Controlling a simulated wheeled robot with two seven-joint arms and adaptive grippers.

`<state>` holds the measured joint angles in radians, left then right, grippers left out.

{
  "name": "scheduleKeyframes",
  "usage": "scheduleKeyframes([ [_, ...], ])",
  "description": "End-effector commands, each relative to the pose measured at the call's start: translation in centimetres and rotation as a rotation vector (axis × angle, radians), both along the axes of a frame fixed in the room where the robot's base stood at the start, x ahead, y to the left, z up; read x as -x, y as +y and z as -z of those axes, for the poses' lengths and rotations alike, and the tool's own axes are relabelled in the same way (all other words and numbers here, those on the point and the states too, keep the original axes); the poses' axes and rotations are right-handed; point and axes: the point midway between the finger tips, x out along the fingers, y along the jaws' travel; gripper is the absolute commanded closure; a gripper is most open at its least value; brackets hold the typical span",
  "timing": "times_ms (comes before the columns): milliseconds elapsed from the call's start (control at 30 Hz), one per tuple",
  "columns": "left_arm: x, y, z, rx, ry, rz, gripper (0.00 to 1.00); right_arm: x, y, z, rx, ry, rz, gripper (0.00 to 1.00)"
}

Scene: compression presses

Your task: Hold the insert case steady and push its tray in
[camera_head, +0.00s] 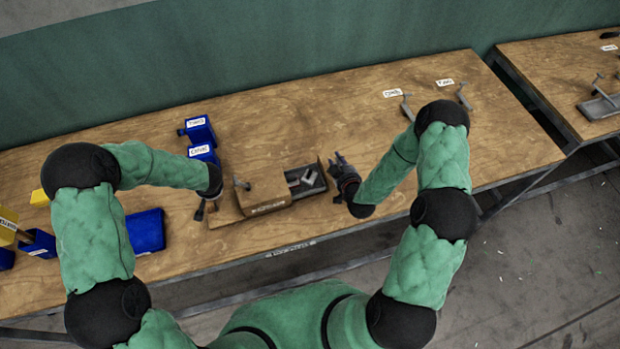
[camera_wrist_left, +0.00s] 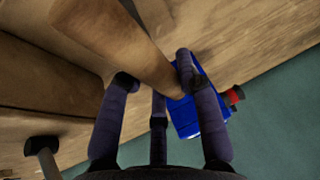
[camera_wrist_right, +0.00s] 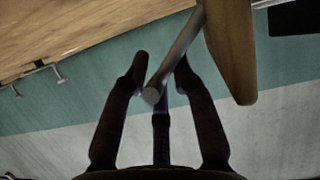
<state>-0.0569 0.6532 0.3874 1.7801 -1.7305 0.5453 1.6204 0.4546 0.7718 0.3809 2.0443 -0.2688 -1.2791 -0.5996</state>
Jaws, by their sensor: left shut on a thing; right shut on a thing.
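The brown insert case (camera_head: 262,188) sits on the wooden bench in the head view. Its dark tray (camera_head: 318,184) sticks out of the right side with small pieces lying in it. My left gripper (camera_head: 200,212) is at the case's left side; in the left wrist view its fingers (camera_wrist_left: 155,76) are shut on a wooden bar (camera_wrist_left: 118,42) of the case. My right gripper (camera_head: 336,166) is at the tray's outer right end; in the right wrist view its fingers (camera_wrist_right: 162,66) are shut on a grey metal rod handle (camera_wrist_right: 178,52) beside a wooden piece (camera_wrist_right: 232,50).
A second bench (camera_head: 565,75) is at the right. The bench between has free room.

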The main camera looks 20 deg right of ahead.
Motion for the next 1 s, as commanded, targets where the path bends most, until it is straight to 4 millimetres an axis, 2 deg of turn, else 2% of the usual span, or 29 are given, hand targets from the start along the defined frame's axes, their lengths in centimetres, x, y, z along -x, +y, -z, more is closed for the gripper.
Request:
scheduleKeyframes([
  [267, 0.0, -0.1, 0.0, 0.002, 0.000, 0.001, 1.00, 0.0, 0.1, -0.1, 0.001, -0.001, -0.001, 1.00],
  [1000, 0.0, -0.1, 0.0, 0.003, 0.000, 0.002, 1.00, 0.1, 2.2, 0.0, 0.000, 0.000, -0.005, 1.00],
])
